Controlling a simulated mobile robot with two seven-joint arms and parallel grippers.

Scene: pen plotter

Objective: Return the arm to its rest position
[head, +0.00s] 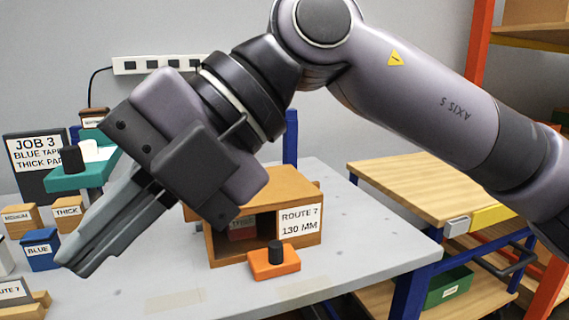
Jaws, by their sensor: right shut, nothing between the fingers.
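My right arm (420,105) comes in from the right and arches across the upper middle of the head view. Its gripper (72,265) points down and to the left, over the left part of the grey table (365,260). The fingers lie together with nothing between them. The gripper body hides part of the table and part of a wooden box behind it. My left gripper is not in view.
The wooden box (290,185) is labelled "ROUTE 7 130 MM"; an orange block with a black knob (273,262) stands before it. At left are a "JOB 3" sign (30,185), a teal part (75,180) and a blue box (40,250). A wooden-topped cart (420,170) stands right.

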